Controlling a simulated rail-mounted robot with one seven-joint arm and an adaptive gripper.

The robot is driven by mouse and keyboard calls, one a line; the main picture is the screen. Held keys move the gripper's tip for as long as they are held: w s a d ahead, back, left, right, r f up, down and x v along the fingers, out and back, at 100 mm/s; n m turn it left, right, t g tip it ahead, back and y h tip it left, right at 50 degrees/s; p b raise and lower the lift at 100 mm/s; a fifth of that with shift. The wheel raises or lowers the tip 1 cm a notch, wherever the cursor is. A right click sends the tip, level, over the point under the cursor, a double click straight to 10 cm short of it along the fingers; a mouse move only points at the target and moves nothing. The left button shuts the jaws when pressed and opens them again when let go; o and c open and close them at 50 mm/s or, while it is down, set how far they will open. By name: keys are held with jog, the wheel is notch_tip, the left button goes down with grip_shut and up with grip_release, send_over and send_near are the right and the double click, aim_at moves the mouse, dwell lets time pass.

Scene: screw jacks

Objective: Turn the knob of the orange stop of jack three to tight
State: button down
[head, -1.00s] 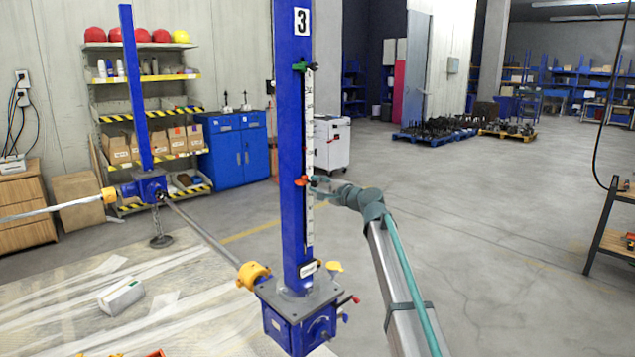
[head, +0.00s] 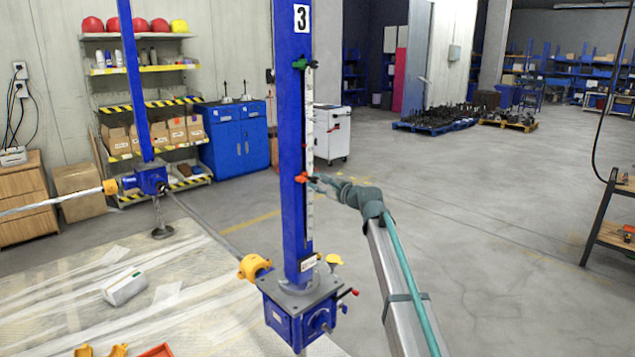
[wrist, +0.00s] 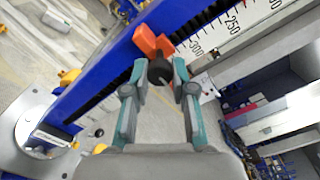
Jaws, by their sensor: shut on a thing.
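Jack three is a blue column (head: 290,130) with a "3" plate (head: 301,18) at its top and a white scale on its right side. The orange stop (head: 301,178) sits partway up the scale edge. In the wrist view the orange stop (wrist: 151,41) is on the column near the 300 mark, and its black round knob (wrist: 160,72) points toward my camera. My gripper (wrist: 160,80) is shut on the knob, one fingertip on each side. In the head view my gripper (head: 317,181) reaches the stop from the right; the knob is too small to tell there.
A green stop (head: 303,64) sits higher on the same column. The gearbox base (head: 300,320) of jack three has a yellow coupling (head: 254,267) at its left. Another blue jack (head: 150,182) stands behind at left. The floor to the right is open.

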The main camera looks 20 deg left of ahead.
jog(key=c, duration=0.9)
grip_release()
jog(key=shift+c, duration=0.2)
jog(key=shift+d, duration=0.1)
jog(key=v, duration=1.2)
jog(key=shift+s, duration=0.1)
